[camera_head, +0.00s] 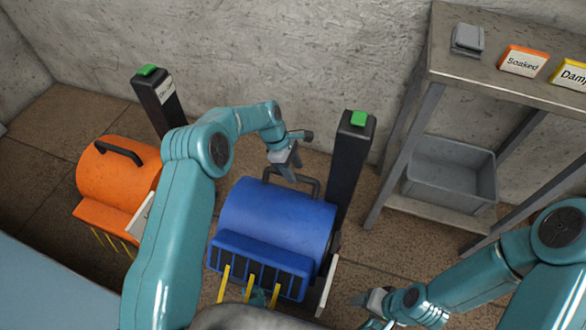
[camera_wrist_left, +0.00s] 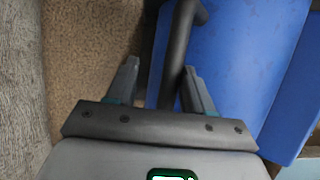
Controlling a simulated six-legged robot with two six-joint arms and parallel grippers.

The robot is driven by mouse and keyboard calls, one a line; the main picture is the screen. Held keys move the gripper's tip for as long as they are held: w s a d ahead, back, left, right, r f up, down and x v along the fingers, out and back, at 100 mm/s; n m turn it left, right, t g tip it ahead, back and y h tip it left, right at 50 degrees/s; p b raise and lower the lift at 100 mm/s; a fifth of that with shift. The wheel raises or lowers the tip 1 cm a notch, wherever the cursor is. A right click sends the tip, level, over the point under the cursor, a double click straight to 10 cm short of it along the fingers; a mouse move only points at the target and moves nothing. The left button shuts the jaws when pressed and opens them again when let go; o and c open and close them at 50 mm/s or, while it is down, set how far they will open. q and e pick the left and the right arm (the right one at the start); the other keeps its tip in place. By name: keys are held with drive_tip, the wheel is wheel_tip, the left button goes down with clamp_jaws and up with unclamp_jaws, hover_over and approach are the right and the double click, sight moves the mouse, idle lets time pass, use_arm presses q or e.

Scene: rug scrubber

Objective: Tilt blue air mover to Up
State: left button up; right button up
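The blue air mover (camera_head: 275,222) stands on the floor with its grille and yellow strips toward me. Its black handle (camera_head: 316,187) arches over the top rear. My left gripper (camera_head: 290,172) is at the handle, pointing down. In the left wrist view the fingers (camera_wrist_left: 163,85) are spread, with the dark handle bar (camera_wrist_left: 178,45) between them, closer to the right finger. A gap shows by the left finger; whether the right finger touches the bar I cannot tell. My right gripper (camera_head: 372,302) is low at the right, away from the air mover; its finger opening is unclear.
An orange air mover (camera_head: 125,184) stands at the left. Dark posts with green tops stand behind the orange one (camera_head: 158,100) and the blue one (camera_head: 350,160). A metal table (camera_head: 490,78) with signs and a grey bin (camera_head: 450,170) is at the right. A concrete wall is behind.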

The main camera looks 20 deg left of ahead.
use_arm(q)
drive_tip(key=shift+r, duration=0.1)
drive_tip(key=p+v, duration=0.4)
drive_tip(key=v, duration=1.2)
drive_tip(key=shift+p, duration=0.35)
drive_tip(key=shift+r, duration=0.1)
